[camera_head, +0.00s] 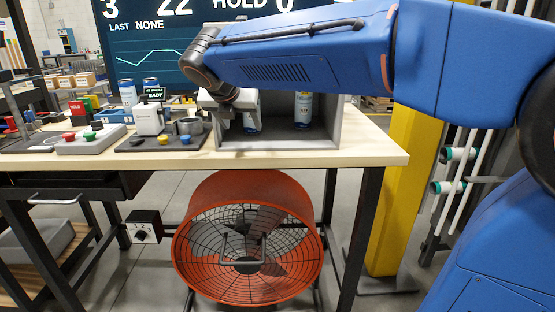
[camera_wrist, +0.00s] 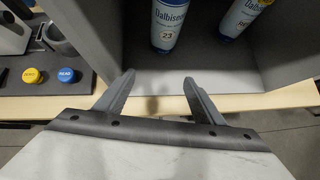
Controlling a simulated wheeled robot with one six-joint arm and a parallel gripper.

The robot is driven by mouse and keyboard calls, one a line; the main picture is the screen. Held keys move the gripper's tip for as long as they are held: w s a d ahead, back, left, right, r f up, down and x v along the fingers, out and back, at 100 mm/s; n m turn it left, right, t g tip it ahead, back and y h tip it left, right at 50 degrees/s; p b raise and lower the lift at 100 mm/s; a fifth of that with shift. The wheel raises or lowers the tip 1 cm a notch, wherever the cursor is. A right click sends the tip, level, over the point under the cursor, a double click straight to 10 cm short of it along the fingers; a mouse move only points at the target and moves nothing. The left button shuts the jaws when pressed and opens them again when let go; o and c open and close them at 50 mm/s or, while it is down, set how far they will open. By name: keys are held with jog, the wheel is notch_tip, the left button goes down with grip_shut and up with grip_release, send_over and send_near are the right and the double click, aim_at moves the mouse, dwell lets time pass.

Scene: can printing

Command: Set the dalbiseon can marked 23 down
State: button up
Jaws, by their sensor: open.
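The can marked 23 (camera_wrist: 165,28), blue and white with a Dalbiseon label, stands upright inside a grey open-fronted box (camera_wrist: 95,45) in the wrist view. In the head view this can (camera_head: 252,124) is mostly hidden behind my gripper (camera_head: 230,106). My gripper's two fingers (camera_wrist: 159,80) are spread open with nothing between them. They are at the box's front, apart from the can, which stands further in. The can's top is cut off in the wrist view.
A second similar can (camera_head: 303,110) stands in the box to the right. Left of the box are a panel with yellow and blue buttons (camera_head: 172,140), a white device (camera_head: 149,118) and more cans (camera_head: 128,94). An orange fan (camera_head: 247,238) is below the table (camera_head: 370,148).

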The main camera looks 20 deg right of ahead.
jog(key=s+d+f+m+g+y, duration=0.1)
jog(key=s+d+f+m, duration=0.5)
jog(key=s+m, duration=0.25)
jog(key=s+d+f+m+g+y, duration=0.1)
jog(key=s+d+f+m, duration=0.5)
jog(key=s, duration=0.3)
jog(key=s+d+f+m+g+y, duration=0.1)
jog(key=s+f+m+y, duration=0.1)
jog(key=s+f+m, duration=0.9)
jog(key=s+m, duration=0.4)
jog(key=m, duration=0.1)
jog(key=shift+f, duration=0.15)
